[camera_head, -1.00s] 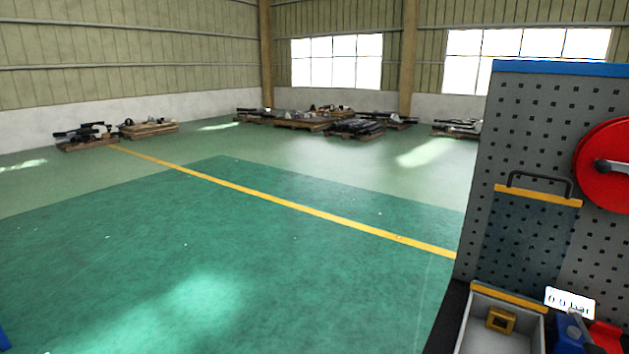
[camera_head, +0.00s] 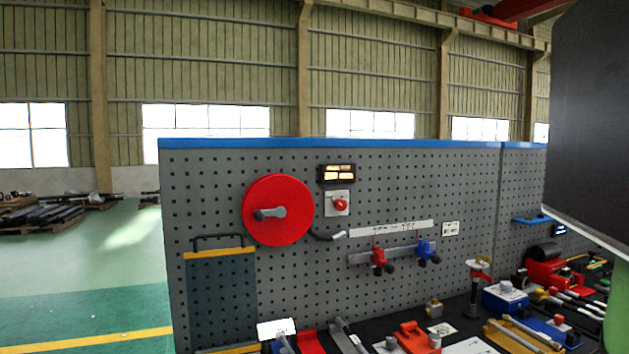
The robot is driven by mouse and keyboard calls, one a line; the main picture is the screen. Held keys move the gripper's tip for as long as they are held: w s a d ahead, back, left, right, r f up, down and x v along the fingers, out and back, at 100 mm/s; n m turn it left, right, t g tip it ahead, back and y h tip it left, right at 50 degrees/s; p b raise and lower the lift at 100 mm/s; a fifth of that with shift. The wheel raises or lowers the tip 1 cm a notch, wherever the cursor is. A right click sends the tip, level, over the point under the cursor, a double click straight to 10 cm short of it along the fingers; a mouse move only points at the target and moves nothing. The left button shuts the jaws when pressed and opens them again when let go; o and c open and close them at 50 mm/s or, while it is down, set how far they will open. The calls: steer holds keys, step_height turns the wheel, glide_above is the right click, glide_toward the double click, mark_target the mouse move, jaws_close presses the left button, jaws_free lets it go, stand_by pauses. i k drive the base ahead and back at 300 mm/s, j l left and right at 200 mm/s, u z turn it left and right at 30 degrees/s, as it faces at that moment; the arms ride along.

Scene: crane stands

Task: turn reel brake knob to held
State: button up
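A red reel (camera_head: 288,225) is mounted on the grey pegboard in the middle of the view. A grey knob with a short arm (camera_head: 271,213) sits at its centre, the arm pointing left. A small red knob (camera_head: 340,204) sits on a pale plate right of the reel, below a lit box (camera_head: 338,173). I cannot tell from the picture which of the two is the brake knob, nor read any mark for held. My gripper is not in view.
The pegboard (camera_head: 400,165) stands behind a dark bench crowded with tools. A rail with red (camera_head: 380,260) and blue (camera_head: 427,252) clamps hangs right of the reel. A large dark shape blocks the upper right. Green floor (camera_head: 80,290) is open at left.

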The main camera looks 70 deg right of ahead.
mark_target(339, 204)
steer(key=z, duration=1.55)
steer(key=k, duration=0.5)
steer(key=i, duration=0.5)
